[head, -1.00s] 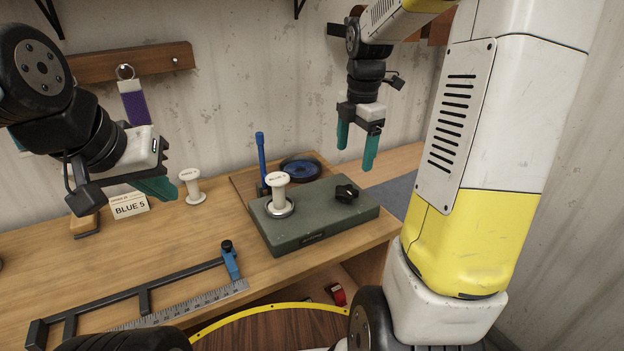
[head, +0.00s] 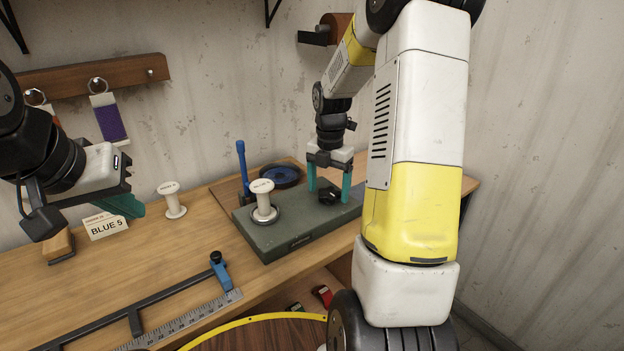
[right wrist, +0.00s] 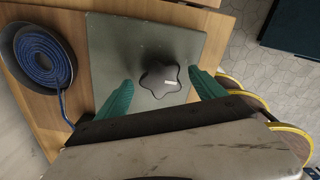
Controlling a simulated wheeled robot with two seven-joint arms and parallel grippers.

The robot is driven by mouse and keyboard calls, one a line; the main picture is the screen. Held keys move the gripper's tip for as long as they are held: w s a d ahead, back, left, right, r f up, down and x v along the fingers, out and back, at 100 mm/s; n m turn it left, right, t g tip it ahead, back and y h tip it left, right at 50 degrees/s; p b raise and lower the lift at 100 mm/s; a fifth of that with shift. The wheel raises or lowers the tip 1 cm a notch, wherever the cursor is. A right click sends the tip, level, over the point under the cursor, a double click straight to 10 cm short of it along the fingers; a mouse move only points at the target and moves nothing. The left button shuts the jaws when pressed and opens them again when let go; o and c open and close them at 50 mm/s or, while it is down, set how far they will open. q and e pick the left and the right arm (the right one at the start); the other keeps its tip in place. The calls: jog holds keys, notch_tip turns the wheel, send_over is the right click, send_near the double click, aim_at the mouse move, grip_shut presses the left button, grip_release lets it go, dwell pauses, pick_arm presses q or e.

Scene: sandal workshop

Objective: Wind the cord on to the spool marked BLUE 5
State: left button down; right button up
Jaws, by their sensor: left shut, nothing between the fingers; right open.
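A white spool (head: 263,200) stands upright on a grey box (head: 290,242); its small label is unreadable. A second white spool (head: 173,201) stands on the bench near a card (head: 106,228) reading BLUE 5. Blue cord (right wrist: 45,58) lies coiled in a dark dish (head: 298,181), with one end leading out towards the blue post (head: 243,165). My right gripper (head: 328,193) is open, its teal fingers on either side of the black star knob (right wrist: 160,80) on the box, not closed on it. My left gripper (head: 127,206) is shut and empty above the bench, beside the card.
A metal ruler (head: 190,321) with a dark bar and blue slide lies at the bench front. A wooden block (head: 59,245) is at the left. A wall rail (head: 120,73) carries hanging tags.

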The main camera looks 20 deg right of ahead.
jog(key=c, duration=1.4)
jog(key=shift+o, duration=0.2)
jog(key=shift+m, duration=0.3)
